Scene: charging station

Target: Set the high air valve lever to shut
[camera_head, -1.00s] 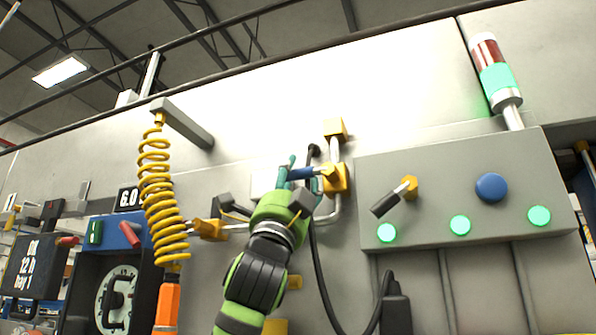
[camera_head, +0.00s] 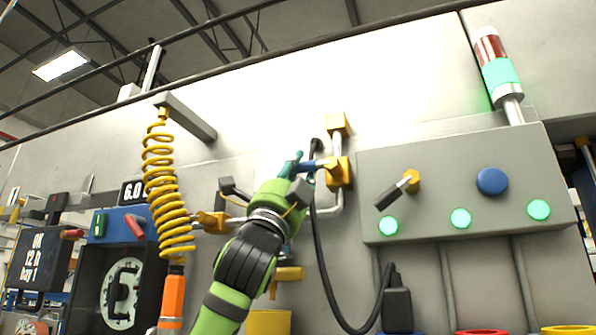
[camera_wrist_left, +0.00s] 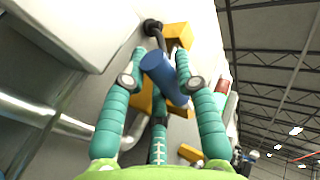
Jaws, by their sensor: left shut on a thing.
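The high air valve is a yellow body (camera_head: 340,172) on a grey pipe, left of the grey control panel. Its blue lever (camera_head: 314,164) points left from the body, roughly level in the head view. My left gripper (camera_head: 293,163) has its teal fingers around the lever, partly hidden behind the green palm. In the left wrist view the blue lever (camera_wrist_left: 163,76) lies between the teal fingers (camera_wrist_left: 158,82), and the gripper is shut on it. The yellow body behind is partly covered. My right gripper is not in view.
The grey panel (camera_head: 460,165) with a black-handled switch (camera_head: 394,192), blue button and green lights stands close on the right. A yellow coiled hose (camera_head: 160,190) hangs on the left. Another yellow valve (camera_head: 212,221) sits lower left. A black cable (camera_head: 322,265) hangs below.

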